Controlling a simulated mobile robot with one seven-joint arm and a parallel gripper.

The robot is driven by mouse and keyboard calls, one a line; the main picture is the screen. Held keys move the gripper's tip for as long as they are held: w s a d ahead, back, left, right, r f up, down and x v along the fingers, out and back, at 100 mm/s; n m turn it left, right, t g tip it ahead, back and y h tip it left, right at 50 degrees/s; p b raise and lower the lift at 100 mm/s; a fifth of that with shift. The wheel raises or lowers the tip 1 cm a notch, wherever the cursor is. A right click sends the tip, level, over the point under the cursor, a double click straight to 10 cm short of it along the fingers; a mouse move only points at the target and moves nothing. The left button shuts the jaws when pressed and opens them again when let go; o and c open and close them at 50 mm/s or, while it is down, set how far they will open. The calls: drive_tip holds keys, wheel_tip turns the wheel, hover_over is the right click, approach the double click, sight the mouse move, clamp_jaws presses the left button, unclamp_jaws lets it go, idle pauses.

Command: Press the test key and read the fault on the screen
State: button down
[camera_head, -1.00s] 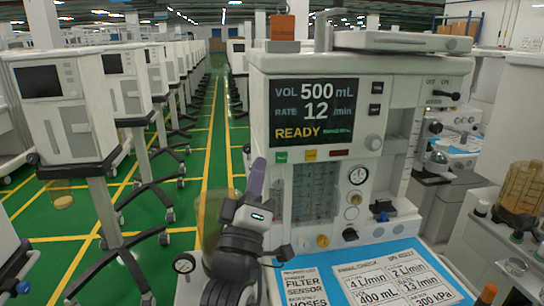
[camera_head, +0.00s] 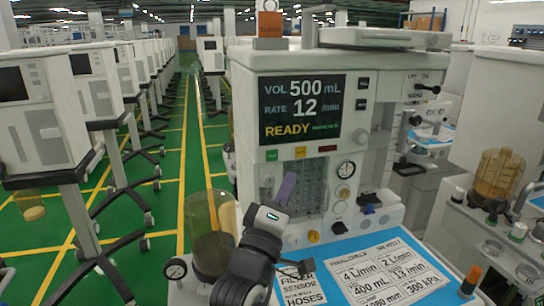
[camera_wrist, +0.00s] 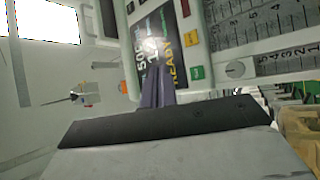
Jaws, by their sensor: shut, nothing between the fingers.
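The anaesthesia machine's screen (camera_head: 302,108) reads VOL 500 mL, RATE 12 /min and READY, with small green text beside READY. Below it are a green key (camera_head: 271,155), a yellow key (camera_head: 301,152) and a dark red key (camera_head: 327,148). I cannot read which is the test key. My gripper (camera_head: 288,180) is shut and empty, its purple fingers in front of the flow-tube panel, below the keys. In the wrist view the fingers (camera_wrist: 157,85) point toward the tilted screen (camera_wrist: 160,45), with the green key (camera_wrist: 196,73) to their right.
A check card (camera_head: 385,272) and a parts list lie on the blue worktop. A clear canister (camera_head: 211,232) stands left of my gripper. Knobs and a round gauge (camera_head: 345,170) are to the right. Rows of carts (camera_head: 40,110) line the green floor at left.

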drive_tip(key=b, duration=0.2)
approach(278, 151)
drive_tip(key=shift+s+d+r+x, duration=0.1)
drive_tip(key=shift+d+x, duration=0.05)
drive_tip(key=shift+x, duration=0.7)
drive_tip(key=shift+s+d+r+x, duration=0.1)
drive_tip(key=shift+x, duration=0.75)
drive_tip(key=shift+s+d+r+x, duration=0.1)
drive_tip(key=shift+d+x, duration=0.05)
drive_tip(key=shift+x, duration=0.7)
drive_tip(key=shift+p, duration=0.3)
drive_tip(key=shift+w+a, duration=0.15)
drive_tip(key=shift+w, duration=0.25)
drive_tip(key=shift+w+a, duration=0.1)
drive_tip(key=shift+w, duration=0.3)
drive_tip(key=shift+s, duration=0.15)
idle(0.3)
drive_tip(key=shift+s+d, duration=0.25)
drive_tip(key=shift+s, duration=0.45)
drive_tip(key=shift+f, duration=0.1)
drive_tip(key=shift+s+d+p, duration=0.25)
drive_tip(key=shift+s, duration=0.55)
drive_tip(key=shift+s+d+p, duration=0.25)
drive_tip(key=shift+s, duration=0.55)
drive_tip(key=shift+s+d+p, duration=0.25)
drive_tip(key=shift+s, duration=0.55)
